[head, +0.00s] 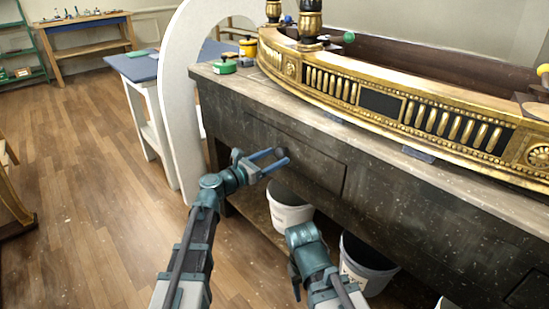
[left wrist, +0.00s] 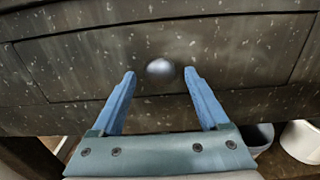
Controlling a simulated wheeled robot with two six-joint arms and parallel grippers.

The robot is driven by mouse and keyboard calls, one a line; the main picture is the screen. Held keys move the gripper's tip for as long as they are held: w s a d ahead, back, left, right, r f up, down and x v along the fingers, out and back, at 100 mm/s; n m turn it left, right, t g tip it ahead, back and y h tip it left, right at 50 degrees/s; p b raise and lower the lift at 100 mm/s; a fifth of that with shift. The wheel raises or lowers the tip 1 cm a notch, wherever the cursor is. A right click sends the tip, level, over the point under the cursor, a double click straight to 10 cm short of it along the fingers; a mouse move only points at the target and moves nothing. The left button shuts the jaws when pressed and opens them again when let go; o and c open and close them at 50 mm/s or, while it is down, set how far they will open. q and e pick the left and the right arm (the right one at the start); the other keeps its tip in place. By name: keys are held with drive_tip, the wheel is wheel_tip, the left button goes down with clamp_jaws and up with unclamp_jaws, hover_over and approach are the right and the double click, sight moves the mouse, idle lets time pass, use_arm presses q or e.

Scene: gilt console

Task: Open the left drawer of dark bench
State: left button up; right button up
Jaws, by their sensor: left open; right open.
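The dark bench (head: 225,95) has a left drawer (head: 318,163) with a shut front; the drawer front also fills the left wrist view (left wrist: 85,55). A round grey knob (left wrist: 160,70) is at the middle of the drawer; in the head view the knob (head: 283,152) shows at the fingertips. My left gripper (head: 270,160) is open, with its blue fingers (left wrist: 158,80) on either side of the knob, apart from it in the left wrist view. My right gripper (head: 294,275) is low in front of the bench, partly hidden by its own arm, and holds nothing that I can see.
A long gilt console piece (head: 380,100) lies on the bench top. A white arch (head: 175,90) stands at the bench's left end. White buckets (head: 288,208) (head: 365,265) stand under the bench. The wooden floor (head: 90,200) to the left is clear.

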use_arm(q)
drive_tip(key=shift+w+d, duration=0.15)
drive_tip(key=shift+d, duration=0.05)
clamp_jaws()
idle(0.4)
idle(1.0)
